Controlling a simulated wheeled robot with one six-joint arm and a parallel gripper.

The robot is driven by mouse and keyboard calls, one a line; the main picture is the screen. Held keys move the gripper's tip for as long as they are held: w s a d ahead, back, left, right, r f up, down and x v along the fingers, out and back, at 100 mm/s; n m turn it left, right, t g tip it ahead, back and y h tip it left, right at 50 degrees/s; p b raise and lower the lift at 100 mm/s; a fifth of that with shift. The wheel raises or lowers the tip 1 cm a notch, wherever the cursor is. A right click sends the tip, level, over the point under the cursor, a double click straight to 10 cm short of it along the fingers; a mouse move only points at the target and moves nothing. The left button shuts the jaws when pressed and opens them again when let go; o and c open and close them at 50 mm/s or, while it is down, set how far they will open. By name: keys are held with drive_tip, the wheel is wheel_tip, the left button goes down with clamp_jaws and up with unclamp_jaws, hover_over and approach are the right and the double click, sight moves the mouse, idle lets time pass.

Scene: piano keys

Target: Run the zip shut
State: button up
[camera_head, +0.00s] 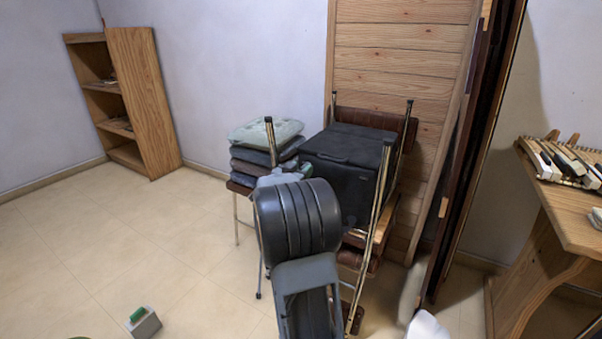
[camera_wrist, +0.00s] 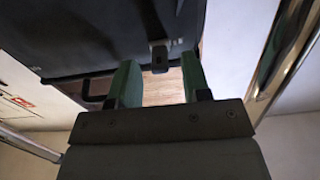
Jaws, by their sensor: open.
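A black soft-sided bag (camera_head: 345,150) rests on the seat of a chair with metal legs. It also fills the top of the wrist view (camera_wrist: 85,30). A zip pull (camera_wrist: 159,50), a small grey and dark tab, hangs at the bag's edge. My gripper (camera_wrist: 158,64) has two green fingers, open, one on each side of the pull, with gaps between pull and fingers. Whether the pull lies level with the fingertips in depth, I cannot tell. In the head view my arm hides most of the gripper and part of the bag. The zip's line is not clear.
Folded cushions (camera_head: 265,135) are stacked left of the bag. Metal chair legs (camera_head: 376,200) stand up close to the bag's right side. A wooden panel (camera_head: 400,60) is behind. A wooden bench (camera_head: 570,215) with piano keys is at right. The floor at left is mostly clear.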

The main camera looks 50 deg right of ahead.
drive_tip(key=shift+d, duration=0.25)
drive_tip(key=shift+c, duration=0.2)
clamp_jaws()
idle(0.3)
